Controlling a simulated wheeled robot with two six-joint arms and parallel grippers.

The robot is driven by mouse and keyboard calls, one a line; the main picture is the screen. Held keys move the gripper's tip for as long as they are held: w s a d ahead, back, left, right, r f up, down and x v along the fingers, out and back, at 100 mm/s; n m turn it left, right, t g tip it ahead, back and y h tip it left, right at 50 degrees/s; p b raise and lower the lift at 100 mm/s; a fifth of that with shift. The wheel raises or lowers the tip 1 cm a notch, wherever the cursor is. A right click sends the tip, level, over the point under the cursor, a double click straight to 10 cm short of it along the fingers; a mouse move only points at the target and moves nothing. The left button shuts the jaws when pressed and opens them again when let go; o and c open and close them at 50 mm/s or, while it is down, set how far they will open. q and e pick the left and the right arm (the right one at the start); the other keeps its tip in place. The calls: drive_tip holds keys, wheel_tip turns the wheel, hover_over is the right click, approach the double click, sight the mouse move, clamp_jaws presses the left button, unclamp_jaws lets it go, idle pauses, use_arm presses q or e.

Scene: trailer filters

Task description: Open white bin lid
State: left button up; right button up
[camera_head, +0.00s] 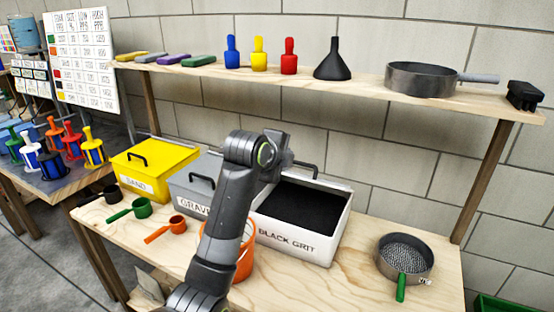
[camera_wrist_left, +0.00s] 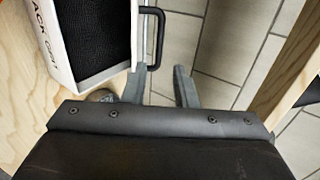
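The white bin (camera_head: 292,245) labelled BLACK GRIT stands on the wooden table, and its black contents (camera_head: 305,207) are exposed. It also shows at the upper left in the left wrist view (camera_wrist_left: 62,62). Its lid stands up at the back edge, seen nearly edge-on, with a black handle (camera_wrist_left: 160,18) on its far side. My left gripper (camera_wrist_left: 160,75) is open and empty, its fingers just short of the handle and apart from it. In the head view, my left arm hides part of the bin's left side and the gripper's fingers are unclear. My right gripper is not in view.
A grey gravel bin (camera_head: 190,185) and yellow sand bin (camera_head: 150,165) stand left, both closed. An orange bucket (camera_head: 245,262) is in front, a sieve (camera_head: 405,258) to the right. A shelf (camera_head: 360,88) with a pan (camera_head: 422,78) and funnel (camera_head: 333,62) runs above.

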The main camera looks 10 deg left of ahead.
use_arm(q)
drive_tip(key=shift+v, duration=2.35)
